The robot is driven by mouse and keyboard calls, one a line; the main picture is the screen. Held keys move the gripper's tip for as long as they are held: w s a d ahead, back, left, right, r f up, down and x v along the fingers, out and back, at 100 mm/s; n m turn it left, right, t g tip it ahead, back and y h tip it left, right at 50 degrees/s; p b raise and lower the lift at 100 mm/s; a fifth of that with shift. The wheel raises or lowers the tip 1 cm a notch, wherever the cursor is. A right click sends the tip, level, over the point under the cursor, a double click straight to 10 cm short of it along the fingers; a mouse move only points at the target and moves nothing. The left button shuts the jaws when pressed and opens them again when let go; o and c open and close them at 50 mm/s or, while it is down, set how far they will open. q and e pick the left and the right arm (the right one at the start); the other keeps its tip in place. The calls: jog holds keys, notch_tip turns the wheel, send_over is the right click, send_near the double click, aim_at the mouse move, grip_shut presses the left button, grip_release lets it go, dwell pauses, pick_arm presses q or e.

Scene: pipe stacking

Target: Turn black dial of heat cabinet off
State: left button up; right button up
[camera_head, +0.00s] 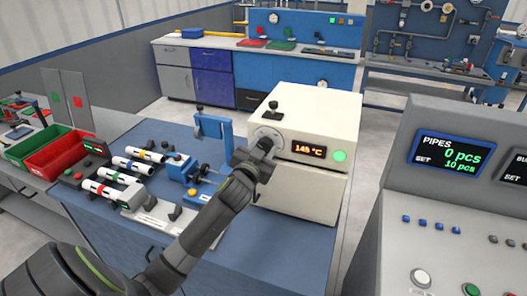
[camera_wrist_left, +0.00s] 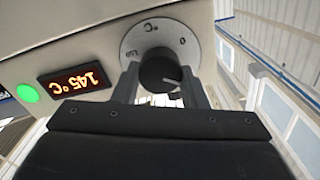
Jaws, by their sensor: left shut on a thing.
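The heat cabinet (camera_head: 310,187) is a cream box on the blue bench. Its front carries a red-lit display (camera_head: 309,150) reading about 145 °C and a lit green button (camera_head: 339,155). The black dial (camera_wrist_left: 160,70) sits on a round grey scale plate (camera_wrist_left: 150,32) in the left wrist view, where the picture is upside down. My left gripper (camera_wrist_left: 160,82) is shut on the dial, one finger on each side. In the head view my left arm hides the dial, and only part of the scale plate (camera_head: 262,134) shows. My right gripper is not in view.
A black-handled part (camera_head: 273,111) stands on top of the cabinet. To the left on the bench are several white pipes with coloured bands (camera_head: 132,165) and a blue fixture (camera_head: 213,128). Red (camera_head: 52,160) and green bins stand farther left. A grey control console (camera_head: 440,210) stands at right.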

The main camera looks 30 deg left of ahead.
pick_arm(q)
jog(key=n, duration=0.2)
jog(key=n+b, duration=0.1)
jog(key=n, duration=0.3)
jog(key=shift+a+f+n, duration=0.15)
jog(key=shift+f+n, duration=0.1)
jog(key=shift+n, duration=0.05)
jog(key=n+b, duration=0.1)
jog(key=n, duration=0.5)
jog(key=shift+s+b, duration=0.1)
jog(key=shift+b, duration=0.25)
jog(key=shift+n, duration=0.3)
jog(key=o, duration=1)
jog(key=shift+r, duration=0.1)
jog(key=shift+c, duration=0.2)
jog(key=b+v, duration=0.2)
jog(key=v, duration=1.5)
jog(key=shift+s+b, duration=0.2)
jog(key=shift+b, duration=0.2)
